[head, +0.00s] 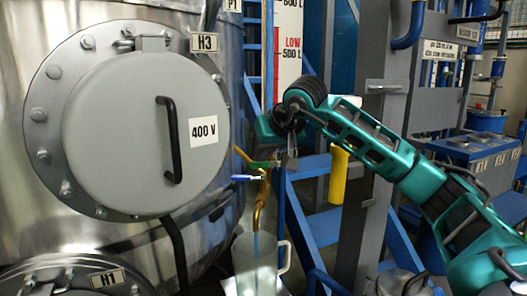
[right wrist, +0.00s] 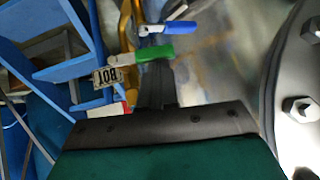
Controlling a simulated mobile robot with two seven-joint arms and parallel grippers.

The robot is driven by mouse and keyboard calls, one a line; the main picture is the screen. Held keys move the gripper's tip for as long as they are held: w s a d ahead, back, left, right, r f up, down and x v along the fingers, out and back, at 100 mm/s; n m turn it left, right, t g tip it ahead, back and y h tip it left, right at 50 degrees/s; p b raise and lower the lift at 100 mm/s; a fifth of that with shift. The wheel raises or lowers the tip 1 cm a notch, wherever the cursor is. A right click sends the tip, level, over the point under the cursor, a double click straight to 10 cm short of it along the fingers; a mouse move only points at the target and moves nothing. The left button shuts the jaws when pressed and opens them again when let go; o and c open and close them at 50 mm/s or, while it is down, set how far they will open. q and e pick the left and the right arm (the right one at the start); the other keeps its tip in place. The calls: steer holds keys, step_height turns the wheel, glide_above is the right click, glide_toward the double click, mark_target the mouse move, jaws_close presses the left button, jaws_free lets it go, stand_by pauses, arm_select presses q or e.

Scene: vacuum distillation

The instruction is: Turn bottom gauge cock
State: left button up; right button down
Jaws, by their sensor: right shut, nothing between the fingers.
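The bottom gauge cock has a green lever, seen in the right wrist view (right wrist: 154,54) beside a small tag reading BOT (right wrist: 107,77). In the head view the green lever (head: 262,164) shows small, just below the level gauge (head: 287,50). A second lever with a blue handle (right wrist: 180,28) sits close by; it also shows in the head view (head: 245,178). My right gripper (head: 290,160) points down just right of the green lever, its fingers shut and empty. In the wrist view the finger tips (right wrist: 156,75) end close to the green lever; contact cannot be told. My left gripper is not in view.
A large steel vessel with a round hatch marked 400 V (head: 130,120) fills the left. A brass pipe (head: 259,205) runs down to a clear jug (head: 254,265). Blue steps (head: 315,215), a yellow cylinder (head: 338,175) and a grey post (head: 360,200) crowd the right.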

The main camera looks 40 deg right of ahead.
steer(key=p, duration=0.1)
steer(key=f+p, duration=0.1)
steer(key=shift+a+f+h+p, duration=0.1)
steer(key=shift+a+h+p, duration=0.2)
steer(key=shift+p, duration=0.1)
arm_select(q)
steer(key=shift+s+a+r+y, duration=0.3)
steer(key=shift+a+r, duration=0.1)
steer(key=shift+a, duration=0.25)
arm_select(e)
steer(key=shift+a+f, duration=0.1)
steer(key=shift+f, duration=0.25)
steer(key=shift+s+r, duration=0.1)
arm_select(q)
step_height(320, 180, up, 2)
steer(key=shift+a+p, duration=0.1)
steer(key=shift+p, duration=1.05)
arm_select(e)
steer(key=v, duration=1.3)
steer(key=shift+r, duration=0.3)
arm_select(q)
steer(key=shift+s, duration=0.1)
